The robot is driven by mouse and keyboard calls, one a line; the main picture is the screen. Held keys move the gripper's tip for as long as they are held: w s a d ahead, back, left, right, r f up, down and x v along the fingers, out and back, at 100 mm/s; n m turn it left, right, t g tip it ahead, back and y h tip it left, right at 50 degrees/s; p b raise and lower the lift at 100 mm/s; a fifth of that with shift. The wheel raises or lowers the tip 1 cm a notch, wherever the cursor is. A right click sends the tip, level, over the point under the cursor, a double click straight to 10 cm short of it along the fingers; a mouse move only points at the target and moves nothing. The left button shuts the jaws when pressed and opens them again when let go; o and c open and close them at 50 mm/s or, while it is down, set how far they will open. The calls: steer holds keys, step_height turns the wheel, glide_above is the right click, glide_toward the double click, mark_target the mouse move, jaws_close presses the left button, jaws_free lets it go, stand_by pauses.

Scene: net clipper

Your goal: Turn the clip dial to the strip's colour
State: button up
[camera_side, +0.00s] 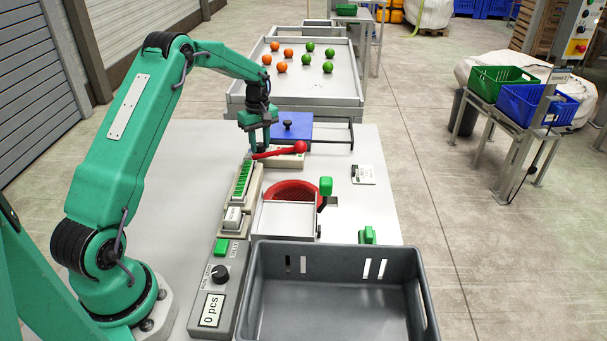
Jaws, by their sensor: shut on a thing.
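My gripper (259,149) points down behind the left end of a red lever (279,153) with a red ball on its right end. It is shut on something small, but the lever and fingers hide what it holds. A green strip (243,180) lies in a beige holder just below and left of the gripper. The lever's pale base (292,161) stands right of the gripper. I cannot make out a clip dial or its colour marks at the fingertips. A black knob (221,272) sits on the grey control panel (228,292), far from the gripper.
A blue block (303,127) with a black knob is just behind the gripper. A red mesh disc (292,190) and a white tray (287,219) are in front. A grey crate (336,249) fills the front right. A tray (339,66) of orange and green balls stands behind.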

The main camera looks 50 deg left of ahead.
mark_target(261, 144)
steer(key=shift+d+f+n, duration=0.1)
steer(key=shift+d+n, duration=0.05)
steer(key=shift+n, duration=1.85)
steer(key=o, duration=1)
steer(key=shift+c, duration=0.2)
steer(key=r, duration=0.7)
steer(key=shift+w+a+r, duration=0.2)
steer(key=shift+r, duration=0.25)
steer(key=shift+d, duration=0.1)
